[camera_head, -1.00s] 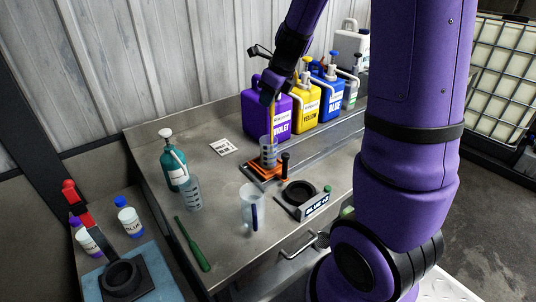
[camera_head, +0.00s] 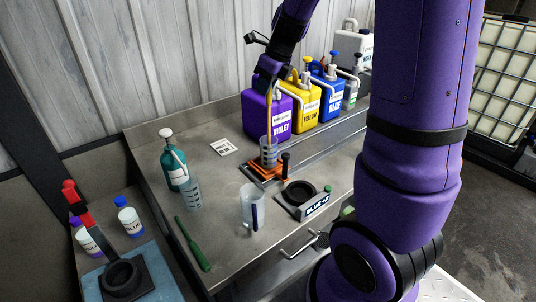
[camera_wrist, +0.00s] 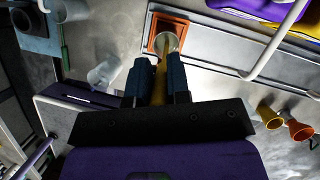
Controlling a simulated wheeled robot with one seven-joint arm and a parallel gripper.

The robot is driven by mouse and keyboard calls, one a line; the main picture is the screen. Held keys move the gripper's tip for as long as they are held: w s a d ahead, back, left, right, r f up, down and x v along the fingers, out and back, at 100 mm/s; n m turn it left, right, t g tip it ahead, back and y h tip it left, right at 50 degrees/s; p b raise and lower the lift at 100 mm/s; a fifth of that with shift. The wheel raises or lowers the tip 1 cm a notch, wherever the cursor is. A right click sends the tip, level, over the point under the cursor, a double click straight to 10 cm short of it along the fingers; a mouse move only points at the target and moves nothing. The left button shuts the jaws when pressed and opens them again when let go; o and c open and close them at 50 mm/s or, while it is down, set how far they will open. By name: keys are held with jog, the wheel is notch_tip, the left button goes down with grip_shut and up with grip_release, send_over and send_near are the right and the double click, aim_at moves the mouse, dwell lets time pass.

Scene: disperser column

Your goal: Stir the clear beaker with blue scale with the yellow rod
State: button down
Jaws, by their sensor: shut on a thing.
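My gripper (camera_head: 266,86) is shut on the yellow rod (camera_head: 268,118), which hangs down nearly upright. In the wrist view the rod (camera_wrist: 160,84) runs from between the fingers (camera_wrist: 157,80) to the mouth of a clear beaker (camera_wrist: 167,41). This beaker (camera_head: 268,153) has dark scale marks and stands on an orange base. The rod's lower end appears inside it; its exact depth is unclear. A second clear beaker with dark marks (camera_head: 192,194) stands at the left. A larger clear vessel (camera_head: 247,203) with a dark blue strip stands in front.
Violet (camera_head: 258,118), yellow (camera_head: 305,108) and blue (camera_head: 329,96) jugs stand close behind the rod. A teal bottle (camera_head: 176,165) and a green tool (camera_head: 193,245) are at the left. A black ring stand with a display (camera_head: 316,206) is at the front right.

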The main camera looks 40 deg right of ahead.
notch_tip(320, 180, up, 7)
dwell(0.7)
jog(key=shift+f, duration=0.1)
dwell(0.4)
notch_tip(320, 180, up, 5)
dwell(0.6)
dwell(0.5)
